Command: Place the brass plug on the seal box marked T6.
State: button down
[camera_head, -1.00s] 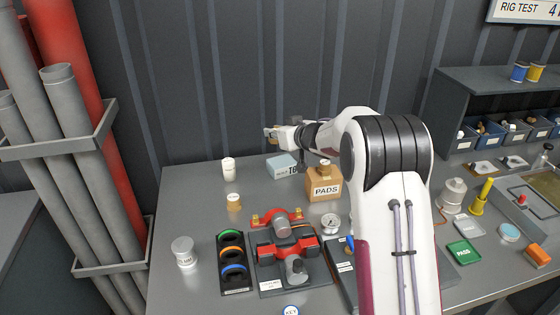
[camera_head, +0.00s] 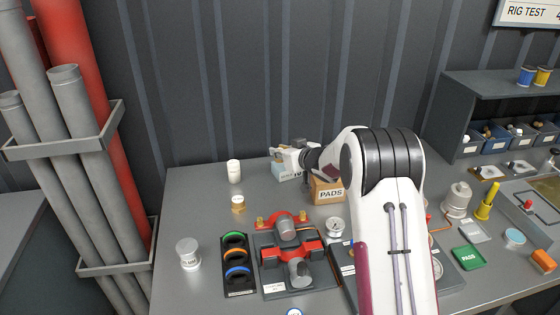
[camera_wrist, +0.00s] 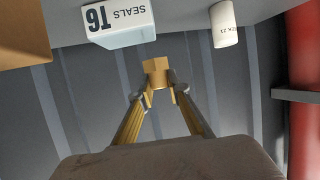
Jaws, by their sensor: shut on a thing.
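The brass plug (camera_wrist: 156,70) is between the fingertips of my gripper (camera_wrist: 157,88), which is shut on it. The seal box marked T6 (camera_wrist: 118,22) is pale blue and white and shows upside down in the wrist view, apart from the plug. In the head view the T6 box (camera_head: 287,176) stands at the back of the bench, partly hidden by my gripper (camera_head: 280,154), which is over its left part in the picture. The head view does not clearly show the gap between plug and box.
A cardboard PADS box (camera_head: 328,192) stands right of the T6 box, close to my wrist. The red pump assembly (camera_head: 288,242) is in front. The corrugated wall is close behind.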

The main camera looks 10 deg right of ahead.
aim_at(280, 160)
jog(key=shift+f, duration=1.85)
jog(key=shift+f, duration=0.15)
jog(key=c, duration=1.9)
grip_release()
jog(key=shift+r, duration=0.2)
jog(key=shift+v, duration=6)
jog(key=shift+r, duration=0.1)
